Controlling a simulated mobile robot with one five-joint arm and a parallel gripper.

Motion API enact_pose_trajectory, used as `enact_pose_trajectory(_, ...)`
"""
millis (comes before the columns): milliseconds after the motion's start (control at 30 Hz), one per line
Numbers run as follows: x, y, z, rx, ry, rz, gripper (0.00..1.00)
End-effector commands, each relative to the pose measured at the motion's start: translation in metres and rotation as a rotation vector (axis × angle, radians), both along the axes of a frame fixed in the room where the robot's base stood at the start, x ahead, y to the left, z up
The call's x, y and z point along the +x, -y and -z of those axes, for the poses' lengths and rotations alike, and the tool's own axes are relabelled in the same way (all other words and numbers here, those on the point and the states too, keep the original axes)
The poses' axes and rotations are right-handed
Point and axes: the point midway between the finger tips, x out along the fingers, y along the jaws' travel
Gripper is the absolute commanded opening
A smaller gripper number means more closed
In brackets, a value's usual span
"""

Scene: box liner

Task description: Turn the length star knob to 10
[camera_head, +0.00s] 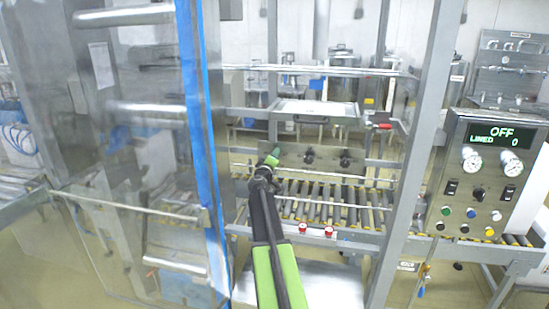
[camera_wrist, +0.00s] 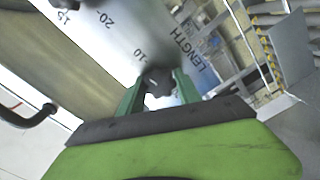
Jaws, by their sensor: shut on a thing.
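My gripper (camera_wrist: 158,84) is shut on the dark length star knob (camera_wrist: 160,80), one green finger on each side of it. The knob sits on a pale metal plate (camera_wrist: 120,50) beside the word LENGTH. The marks 10 and 20 are printed on the plate, with the 10 close to the knob. I cannot tell which mark the knob points to. In the head view my gripper (camera_head: 272,157) is at the left end of the grey knob panel (camera_head: 328,150), and the length knob is hidden there.
Two more dark knobs, a middle one (camera_head: 309,156) and a right one (camera_head: 345,157), sit on the same panel. A roller conveyor (camera_head: 335,200) runs below. A grey upright post (camera_head: 412,150) stands right, and a control box (camera_head: 482,175) reads OFF, LINED 0. A clear guard panel (camera_head: 130,190) stands left.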

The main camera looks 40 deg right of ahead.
Motion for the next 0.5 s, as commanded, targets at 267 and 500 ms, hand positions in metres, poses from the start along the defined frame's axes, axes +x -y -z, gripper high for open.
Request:
enact_pose_trajectory(267,0.0003,-0.0017,0.0011,0.074,0.116,-0.002,0.0)
enact_pose_trajectory(500,0.0003,-0.0016,0.0011,0.098,0.155,-0.002,0.0)
